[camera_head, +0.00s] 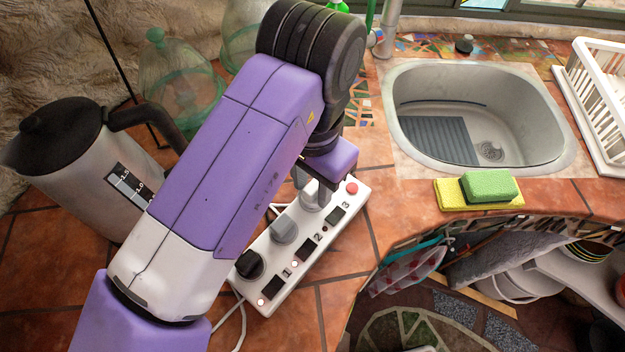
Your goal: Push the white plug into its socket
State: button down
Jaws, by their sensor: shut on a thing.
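A white power strip (300,222) lies slantwise on the tiled counter, with sockets numbered 1, 2 and 3. A black plug (250,265) is at socket 1 and a grey plug (284,230) is at socket 2. My gripper (313,183) points down there and is shut on the white plug. My arm and the gripper's body partly cover it. How deep the plug sits in the socket cannot be told from this view.
A steel kettle (85,165) stands left of my arm, with a glass jar (175,85) behind it. The sink (475,120), a yellow sponge (450,195), a green sponge (490,185) and a white dish rack (595,95) are right. The counter's curved front edge runs right of the strip.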

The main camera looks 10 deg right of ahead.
jog(key=shift+s+f+b, duration=0.15)
jog(key=shift+f+b, duration=0.6)
jog(key=shift+f, duration=0.45)
dwell(0.5)
jog(key=shift+r, duration=0.15)
jog(key=shift+a+r+p, duration=0.1)
jog(key=shift+r+p, duration=0.35)
jog(key=shift+p, duration=0.2)
jog(key=shift+r+p, duration=1.55)
jog(key=shift+r, duration=0.15)
jog(key=shift+f, duration=0.15)
jog(key=shift+w+a+f, duration=0.15)
jog(key=shift+w+f, duration=0.1)
